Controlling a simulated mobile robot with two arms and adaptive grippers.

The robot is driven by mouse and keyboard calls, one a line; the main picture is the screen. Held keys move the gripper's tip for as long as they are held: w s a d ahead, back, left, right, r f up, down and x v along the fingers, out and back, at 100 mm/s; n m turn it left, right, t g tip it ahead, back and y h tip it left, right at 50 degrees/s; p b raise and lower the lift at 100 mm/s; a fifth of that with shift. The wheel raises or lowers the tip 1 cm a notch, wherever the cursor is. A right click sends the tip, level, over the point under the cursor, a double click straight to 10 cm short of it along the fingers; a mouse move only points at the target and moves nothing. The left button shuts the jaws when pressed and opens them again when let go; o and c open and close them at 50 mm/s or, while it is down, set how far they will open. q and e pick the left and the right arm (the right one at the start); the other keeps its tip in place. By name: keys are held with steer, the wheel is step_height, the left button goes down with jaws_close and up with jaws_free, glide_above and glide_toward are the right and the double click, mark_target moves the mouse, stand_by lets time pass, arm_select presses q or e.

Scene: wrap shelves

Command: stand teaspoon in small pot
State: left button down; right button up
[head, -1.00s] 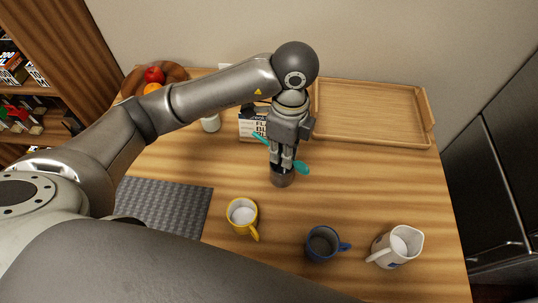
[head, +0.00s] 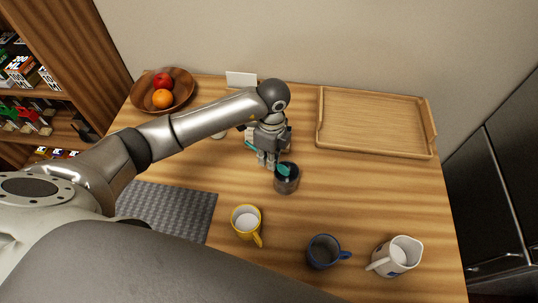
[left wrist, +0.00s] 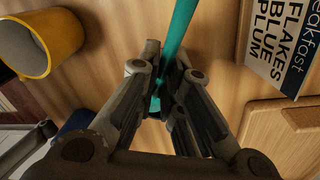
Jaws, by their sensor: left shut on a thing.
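The teal teaspoon (head: 284,169) is held in my left gripper (head: 267,162), whose fingers are shut on it. In the left wrist view the teaspoon (left wrist: 181,25) passes slantwise between the fingers (left wrist: 165,70). The small dark pot (head: 287,185) stands on the table just right of and in front of the fingers. One end of the teaspoon shows over the pot's opening; the other points up-left. The teaspoon is tilted, and I cannot tell whether it touches the pot. My right gripper is not in view.
A yellow mug (head: 246,223), blue mug (head: 323,252) and white jug (head: 397,257) stand in front. A wooden tray (head: 376,148) lies back right, and a fruit bowl (head: 188,91) back left. A cereal box (left wrist: 283,45) is behind my gripper. A grey mat (head: 170,207) lies left.

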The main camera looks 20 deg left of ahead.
arm_select(q)
steer(key=shift+f+b, duration=0.4)
steer(key=shift+f, duration=0.25)
steer(key=c, duration=1.6)
jaws_free()
steer(key=shift+r, duration=0.15)
steer(key=shift+r+p, duration=0.3)
steer(key=shift+r, duration=0.05)
step_height(320, 180, up, 12)
steer(key=w+b, duration=0.1)
steer(key=b, duration=0.1)
steer(key=shift+r, duration=0.2)
steer(key=shift+d+f, duration=0.1)
